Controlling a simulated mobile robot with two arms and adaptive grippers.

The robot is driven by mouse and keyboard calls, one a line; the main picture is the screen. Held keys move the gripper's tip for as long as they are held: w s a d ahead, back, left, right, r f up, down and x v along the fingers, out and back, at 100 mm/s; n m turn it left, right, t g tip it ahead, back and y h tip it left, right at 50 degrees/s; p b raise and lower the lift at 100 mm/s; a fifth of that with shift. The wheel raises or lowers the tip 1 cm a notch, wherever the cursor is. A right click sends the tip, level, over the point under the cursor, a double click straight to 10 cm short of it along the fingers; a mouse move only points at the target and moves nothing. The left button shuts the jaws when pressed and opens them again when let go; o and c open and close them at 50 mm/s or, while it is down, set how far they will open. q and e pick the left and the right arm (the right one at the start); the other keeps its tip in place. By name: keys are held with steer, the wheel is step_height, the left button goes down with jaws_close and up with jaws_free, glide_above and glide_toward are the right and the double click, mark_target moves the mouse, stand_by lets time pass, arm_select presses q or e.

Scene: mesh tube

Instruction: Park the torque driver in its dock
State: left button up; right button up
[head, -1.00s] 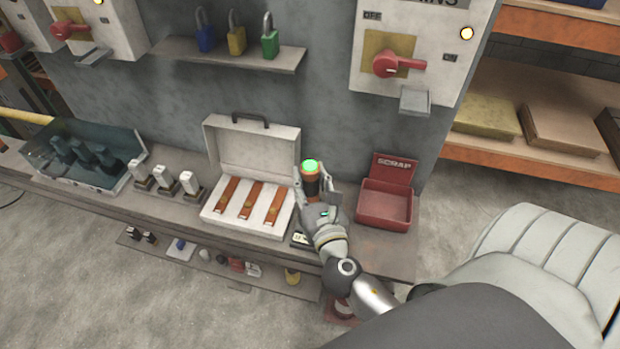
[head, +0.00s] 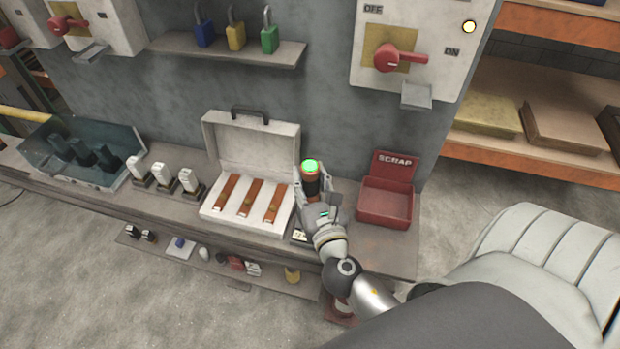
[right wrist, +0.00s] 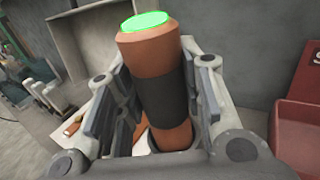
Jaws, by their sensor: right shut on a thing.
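The torque driver (head: 311,182) has an orange body, a black band and a lit green top. It stands roughly upright between the fingers of my right gripper (head: 314,192), which is shut on it. In the right wrist view the driver (right wrist: 160,85) sits between both finger pads of the gripper (right wrist: 160,100), tilted slightly in the picture. The lower end of the driver is mostly hidden by the gripper; a pale rim shows around it in the wrist view. My left gripper is not in view.
An open white case (head: 215,216) with several orange-brown strips is just left of the gripper. A red scrap bin (head: 385,207) stands to the right. A lower shelf (head: 215,270) holds small items.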

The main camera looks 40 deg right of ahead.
steer(key=o, duration=1.1)
steer(key=shift+o, duration=0.4)
steer(key=shift+f, duration=0.15)
steer(key=v, duration=1.2)
